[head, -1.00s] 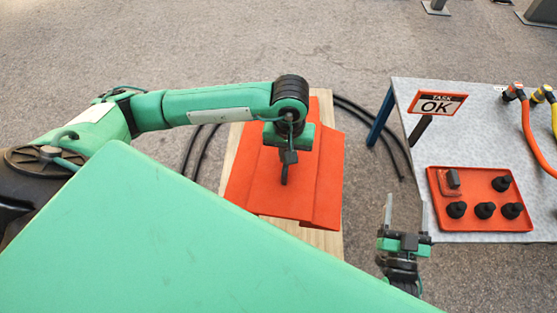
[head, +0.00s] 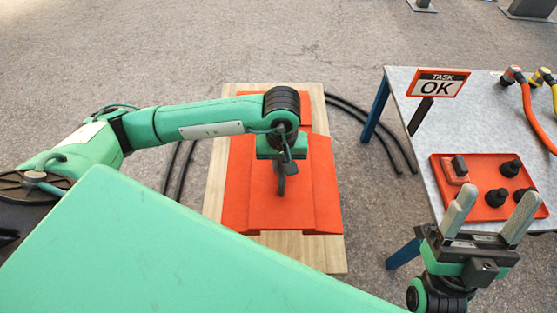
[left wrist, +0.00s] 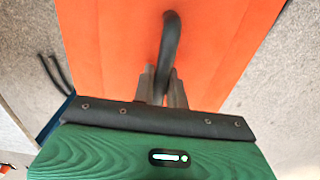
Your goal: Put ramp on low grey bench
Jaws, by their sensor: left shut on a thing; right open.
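The orange ramp (head: 245,196) is over a pale wooden board (head: 300,251) in the head view; I cannot tell whether it touches it. My left gripper (head: 281,178) is shut on the ramp's black handle. The left wrist view shows the fingers (left wrist: 160,88) around the handle (left wrist: 170,45), with the ramp's orange face behind. The arm hides part of the ramp. A grey-topped bench (head: 420,92) with blue legs stands at the right. My right gripper (head: 493,212) is open and empty in front of the bench's near edge.
An orange tray (head: 440,180) with several black parts lies on the bench. Black cable (head: 385,130) lies around the wooden board.

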